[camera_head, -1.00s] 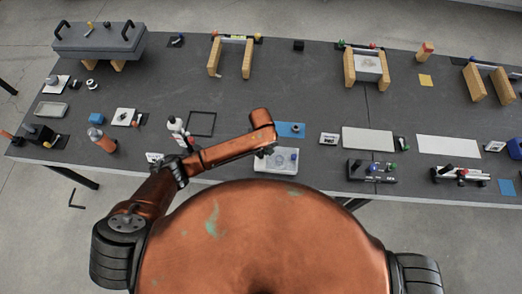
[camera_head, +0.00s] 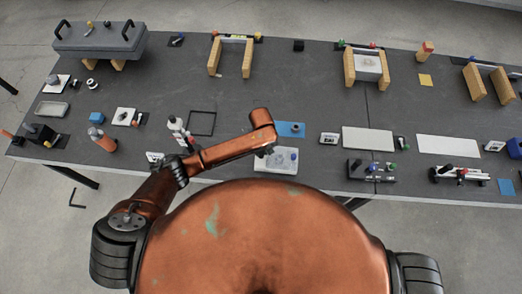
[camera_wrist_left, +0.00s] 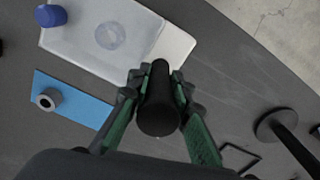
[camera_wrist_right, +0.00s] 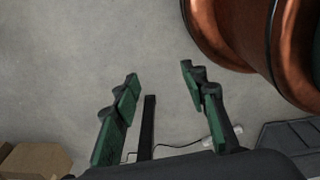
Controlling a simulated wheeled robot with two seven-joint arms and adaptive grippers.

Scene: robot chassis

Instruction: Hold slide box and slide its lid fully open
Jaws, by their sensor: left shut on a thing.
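The slide box (camera_head: 277,161) is a flat pale box near the front edge of the table. In the left wrist view it (camera_wrist_left: 105,38) has a grey translucent top with a faint round mark, a paler strip at its right end and a blue knob (camera_wrist_left: 50,15) at its far left. My left gripper (camera_wrist_left: 157,84) is shut on a black upright cylinder (camera_wrist_left: 158,112) by the box's pale end. Whether this cylinder is fixed to the box or its lid is hidden. My right gripper (camera_wrist_right: 160,75) is open and empty above the floor, out of the head view.
A blue mat (camera_head: 288,130) with a grey ring lies just behind the box. A black square frame (camera_head: 202,123) and a white bottle (camera_head: 176,130) stand to the left. A white plate (camera_head: 367,140) and several fixtures lie to the right.

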